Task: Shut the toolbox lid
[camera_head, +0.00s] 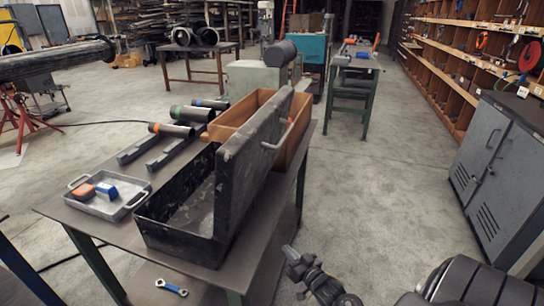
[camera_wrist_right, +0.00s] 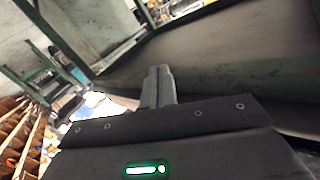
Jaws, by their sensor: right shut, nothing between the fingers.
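The toolbox (camera_head: 185,222) is a worn black metal box on the front of the table (camera_head: 95,228). Its lid (camera_head: 258,150) is open and stands steeply up on the box's right side, with a metal handle (camera_head: 281,138) on its outer right face. My right gripper (camera_head: 289,250) is right of the toolbox, past the table's right edge, apart from the lid. Its fingers also show in the right wrist view (camera_wrist_right: 159,78), closed together and empty. My left gripper is not in view.
A grey tray (camera_head: 103,207) with an orange and a blue item lies left of the toolbox. Several dark pipes (camera_head: 172,130) and a brown open bin (camera_head: 243,107) lie behind it. A blue wrench (camera_head: 171,287) shows in front. A grey cabinet (camera_head: 495,165) stands right, with clear floor between.

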